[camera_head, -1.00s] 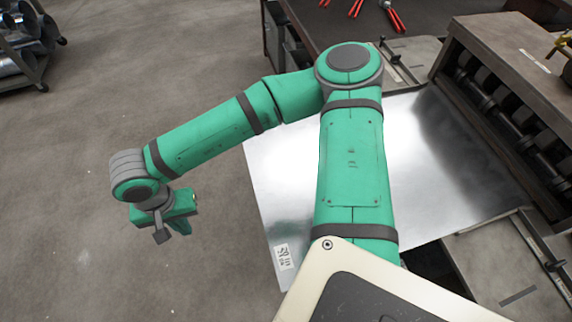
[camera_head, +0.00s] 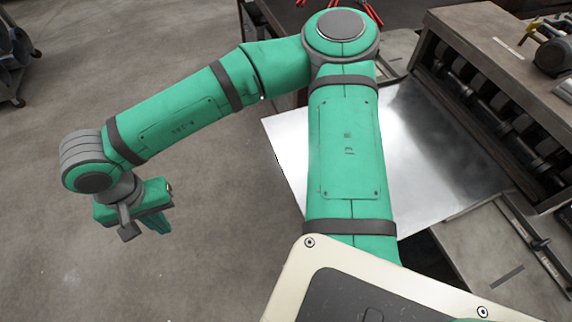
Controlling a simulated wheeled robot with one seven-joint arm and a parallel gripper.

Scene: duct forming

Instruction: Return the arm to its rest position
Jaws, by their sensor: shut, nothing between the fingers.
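My green arm is raised and bent, with its elbow at the top middle and its forearm reaching to the left. My gripper (camera_head: 143,228) hangs at the lower left over bare floor, clear of the metal sheet and the machine. Its fingers point down and are shut, with nothing between them. The wrist partly hides the fingers.
A shiny metal sheet (camera_head: 430,150) lies behind my upper arm, partly hidden by it. A roller machine (camera_head: 490,85) stands at the right. A dark bench with red-handled tools (camera_head: 372,12) is at the top. A cart (camera_head: 12,60) stands far left. The floor at left is free.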

